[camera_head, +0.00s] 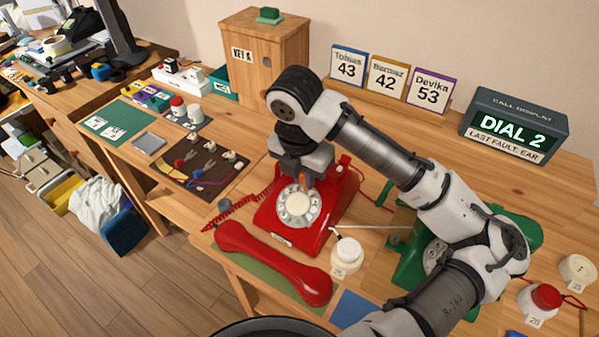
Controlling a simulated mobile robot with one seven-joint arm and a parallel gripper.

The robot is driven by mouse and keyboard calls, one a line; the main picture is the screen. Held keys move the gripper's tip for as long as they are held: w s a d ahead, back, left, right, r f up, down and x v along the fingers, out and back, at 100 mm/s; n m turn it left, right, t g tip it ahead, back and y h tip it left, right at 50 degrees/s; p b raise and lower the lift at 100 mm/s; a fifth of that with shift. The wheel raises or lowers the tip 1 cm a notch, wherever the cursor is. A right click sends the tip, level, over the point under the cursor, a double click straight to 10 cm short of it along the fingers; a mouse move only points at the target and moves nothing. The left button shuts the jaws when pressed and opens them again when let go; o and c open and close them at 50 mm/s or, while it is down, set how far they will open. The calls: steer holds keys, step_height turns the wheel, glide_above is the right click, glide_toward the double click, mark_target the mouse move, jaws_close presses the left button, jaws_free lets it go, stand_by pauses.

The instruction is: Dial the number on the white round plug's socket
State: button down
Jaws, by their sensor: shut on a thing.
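The red phone (325,230) stands on the desk with its white rotary dial (298,206) facing up. Its red handset (275,262) lies off the cradle in front of it. My gripper (305,178) is over the dial's upper edge, shut on a small orange-brown piece; whether that touches the dial is unclear. A white round plug (347,250) sits right of the red phone, with a small number tag too blurred to read surely. Another white round piece (577,268) is at the far right, tagged apparently 15. The call display (515,130) reads "DIAL 2" and "LAST FAULT: EAR".
A green phone (407,262) is partly hidden behind my arm. A red-topped plug (545,297) tagged apparently 26 is at the right. Cards for Tobias 43, a second name 42 and Devika 53 (430,90) stand behind. A brown mat (205,165) with tools lies left.

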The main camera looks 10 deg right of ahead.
steer(key=shift+s+d, duration=0.15)
steer(key=shift+s+d, duration=0.25)
steer(key=shift+s, duration=0.25)
stand_by(0.3)
steer(key=shift+s+d+f, duration=0.15)
steer(key=shift+s+d, duration=0.05)
steer(key=shift+s, duration=0.4)
steer(key=shift+s+f, duration=0.2)
steer(key=shift+s, duration=0.3)
